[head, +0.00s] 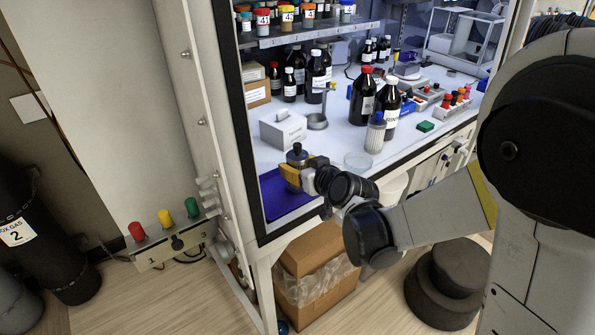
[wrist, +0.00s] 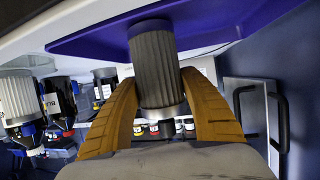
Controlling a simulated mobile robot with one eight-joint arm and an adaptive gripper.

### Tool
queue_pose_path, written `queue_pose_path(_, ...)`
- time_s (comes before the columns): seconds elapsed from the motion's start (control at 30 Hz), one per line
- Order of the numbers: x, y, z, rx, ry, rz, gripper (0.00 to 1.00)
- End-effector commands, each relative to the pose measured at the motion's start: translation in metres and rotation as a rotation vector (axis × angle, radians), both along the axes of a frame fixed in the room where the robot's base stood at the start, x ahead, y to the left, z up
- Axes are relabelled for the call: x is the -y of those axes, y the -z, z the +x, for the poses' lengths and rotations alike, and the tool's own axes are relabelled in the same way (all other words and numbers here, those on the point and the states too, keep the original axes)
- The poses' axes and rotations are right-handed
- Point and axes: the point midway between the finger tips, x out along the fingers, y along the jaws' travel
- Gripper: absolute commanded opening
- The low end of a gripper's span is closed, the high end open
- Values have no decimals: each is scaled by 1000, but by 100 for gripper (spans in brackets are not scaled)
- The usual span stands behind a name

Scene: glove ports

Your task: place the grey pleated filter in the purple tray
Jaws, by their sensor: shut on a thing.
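The grey pleated filter (wrist: 156,62) is upright in the wrist view, which looks upside down, between the two yellow fingers of my gripper (wrist: 160,80). My gripper is shut on it around its ribbed side. In the head view the grey filter (head: 297,155) shows above my yellow gripper (head: 290,174), its lower part hidden by the fingers. The purple tray (head: 283,203) lies at the front left corner of the bench, below my gripper. The tray (wrist: 220,30) also spans the top of the wrist view, behind the filter's dark end. I cannot tell whether they touch.
A clear dish (head: 357,160), a white ribbed container (head: 375,136) and dark bottles (head: 363,95) stand to the right. The cabinet's frame post (head: 238,130) is close on the left.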

Motion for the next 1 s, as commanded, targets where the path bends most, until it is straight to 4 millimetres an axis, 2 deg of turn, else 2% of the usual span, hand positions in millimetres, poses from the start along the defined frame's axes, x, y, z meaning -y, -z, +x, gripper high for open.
queue_pose_path(0.37, 0, 6, 0, 0, 0, 0, 16)
queue_pose_path(0.4, 0, 5, 0, 0, 0, 0, 64)
queue_pose_path(0.43, 0, 5, 0, 0, 0, 0, 73)
queue_pose_path(0.83, 1, -1, -1, 0, 0, 0, 73)
queue_pose_path(1.0, 13, -14, -28, -1, 1, 0, 73)
